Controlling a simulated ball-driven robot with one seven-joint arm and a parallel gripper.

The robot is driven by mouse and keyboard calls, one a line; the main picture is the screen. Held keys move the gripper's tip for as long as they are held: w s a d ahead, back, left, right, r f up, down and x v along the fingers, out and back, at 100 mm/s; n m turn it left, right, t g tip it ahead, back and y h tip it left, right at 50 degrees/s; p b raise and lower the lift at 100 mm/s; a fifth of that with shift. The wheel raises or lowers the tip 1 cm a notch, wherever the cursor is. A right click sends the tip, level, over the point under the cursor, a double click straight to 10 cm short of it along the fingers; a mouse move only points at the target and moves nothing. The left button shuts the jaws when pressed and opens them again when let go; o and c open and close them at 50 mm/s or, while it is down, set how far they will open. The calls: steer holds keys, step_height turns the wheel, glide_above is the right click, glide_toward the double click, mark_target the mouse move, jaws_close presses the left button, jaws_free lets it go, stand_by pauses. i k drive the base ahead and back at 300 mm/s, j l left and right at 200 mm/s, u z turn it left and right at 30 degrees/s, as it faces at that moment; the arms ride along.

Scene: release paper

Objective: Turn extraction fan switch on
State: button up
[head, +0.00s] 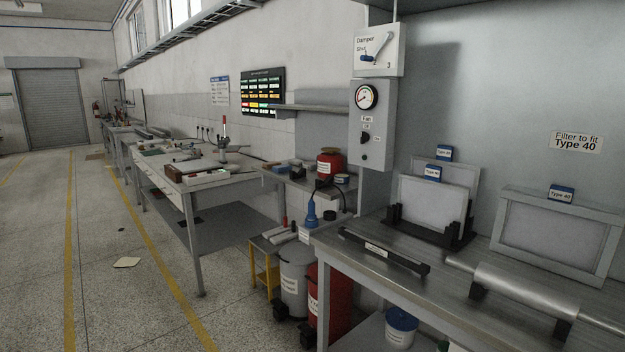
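The fan control box (372,128) is a tall grey box on the wall post, right of centre in the head view. It carries a round gauge (367,96) at the top, a small "Fan" label below it, and a dark switch knob (365,138) under the label. The knob's setting is too small to read. Above it is a damper box (379,50) marked "Damper Shut", with a lever that has a blue grip. My gripper is not in view.
A metal bench (400,262) stands below the box, holding framed filters (436,203) labelled "Type 40" and a metal cylinder (527,290). Grey and red containers (293,283) stand at its left end. A long workbench (205,183) lines the wall. The floor at left is mostly clear.

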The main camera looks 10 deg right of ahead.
mark_target(365, 135)
steer(key=i, duration=1.05)
steer(key=i+l+u, duration=0.15)
steer(key=i, duration=0.9)
